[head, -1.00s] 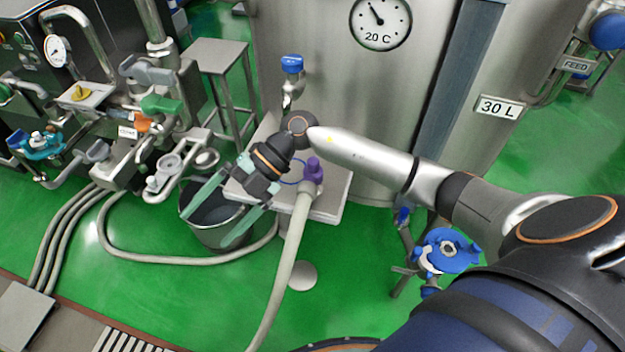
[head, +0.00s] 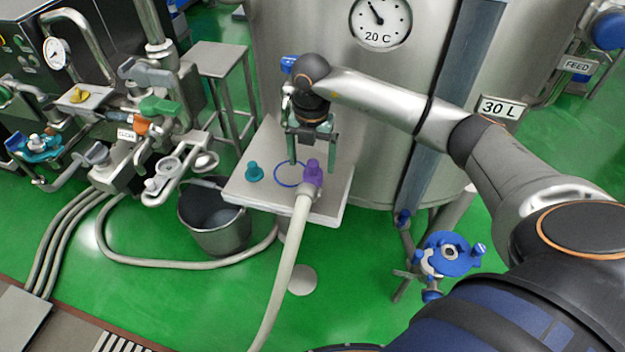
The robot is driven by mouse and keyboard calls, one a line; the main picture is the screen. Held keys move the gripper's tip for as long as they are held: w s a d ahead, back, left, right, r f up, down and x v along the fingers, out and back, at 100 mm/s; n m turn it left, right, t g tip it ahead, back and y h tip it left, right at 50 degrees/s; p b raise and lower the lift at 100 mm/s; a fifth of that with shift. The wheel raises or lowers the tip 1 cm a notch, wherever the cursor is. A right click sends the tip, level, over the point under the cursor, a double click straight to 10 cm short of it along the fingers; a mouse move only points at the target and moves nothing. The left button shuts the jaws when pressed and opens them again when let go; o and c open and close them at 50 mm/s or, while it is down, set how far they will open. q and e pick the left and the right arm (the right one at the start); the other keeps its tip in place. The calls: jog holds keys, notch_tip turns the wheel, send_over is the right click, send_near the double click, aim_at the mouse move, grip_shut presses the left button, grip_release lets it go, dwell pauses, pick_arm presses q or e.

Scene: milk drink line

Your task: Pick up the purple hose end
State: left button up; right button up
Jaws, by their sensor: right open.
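The purple hose end (head: 314,172) sits on a pale stand top (head: 330,205), at the front right of a blue ring marked there. Its beige hose (head: 282,270) runs down from it to the floor. My right gripper (head: 312,160) points down just behind the hose end, its two greenish fingers apart. One finger is left of the purple end; the other is near or behind it, and I cannot tell whether it touches. My left gripper is not in view.
A teal fitting (head: 254,172) stands on the same top, left of the blue ring (head: 288,174). A metal bucket (head: 214,222) is on the floor to the left. A large steel tank (head: 300,30) rises close behind. A blue valve (head: 448,253) is at the right.

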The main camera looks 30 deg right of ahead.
aim_at(313, 173)
jog(key=shift+f+p, duration=0.3)
jog(key=shift+f, duration=2.45)
grip_shut()
jog(key=shift+d+r, duration=0.1)
